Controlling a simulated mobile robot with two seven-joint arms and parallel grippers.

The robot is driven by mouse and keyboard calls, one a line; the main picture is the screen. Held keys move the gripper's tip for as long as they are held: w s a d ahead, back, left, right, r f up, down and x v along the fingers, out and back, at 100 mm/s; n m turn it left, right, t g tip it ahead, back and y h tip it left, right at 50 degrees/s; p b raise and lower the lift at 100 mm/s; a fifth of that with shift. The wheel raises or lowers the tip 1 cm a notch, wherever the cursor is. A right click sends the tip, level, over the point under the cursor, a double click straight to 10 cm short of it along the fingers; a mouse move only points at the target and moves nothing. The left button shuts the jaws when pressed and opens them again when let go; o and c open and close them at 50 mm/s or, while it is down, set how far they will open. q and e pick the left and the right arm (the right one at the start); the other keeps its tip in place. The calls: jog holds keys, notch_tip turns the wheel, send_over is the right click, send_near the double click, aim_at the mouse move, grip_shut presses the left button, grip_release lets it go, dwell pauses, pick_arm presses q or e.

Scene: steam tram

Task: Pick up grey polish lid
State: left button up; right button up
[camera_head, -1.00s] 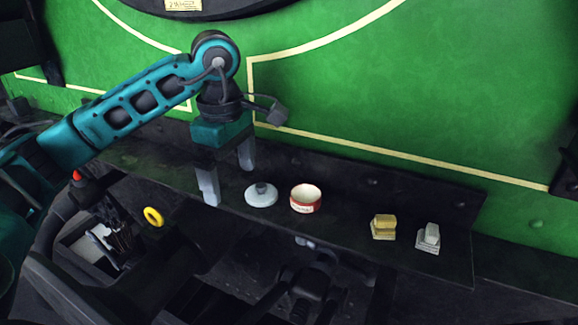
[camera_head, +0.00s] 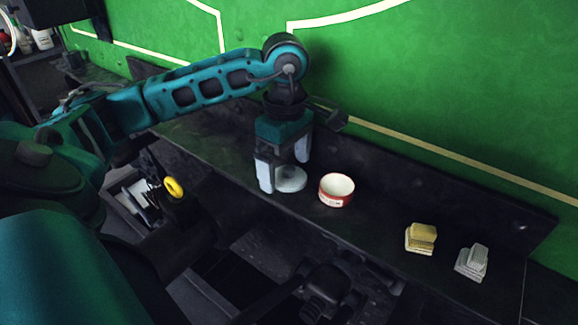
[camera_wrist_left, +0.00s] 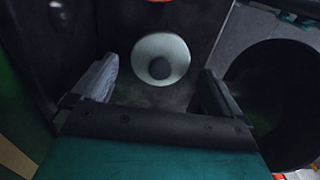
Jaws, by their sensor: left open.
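The grey polish lid (camera_head: 291,182) is a round pale grey disc lying on the dark ledge. In the left wrist view the lid (camera_wrist_left: 160,60) shows from above with a darker round knob at its middle. My left gripper (camera_head: 284,176) is open and points down over the lid, with nothing held. In the head view its fingers partly cover the lid, and the knob is hidden there. In the wrist view the lid lies beyond the fingertips, between the lines of the two fingers. My right gripper is not in view.
A red and white open tin (camera_head: 336,190) stands just right of the lid. A yellow block stack (camera_head: 421,238) and a grey-white block stack (camera_head: 471,262) sit further right on the ledge (camera_head: 385,225). A green wall (camera_head: 450,90) rises behind. A yellow ring (camera_head: 174,187) is at lower left.

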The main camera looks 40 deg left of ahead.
pick_arm(q)
jog(key=shift+f, duration=0.4)
jog(key=c, duration=1)
jog(key=shift+r, duration=0.1)
jog(key=shift+c, duration=0.2)
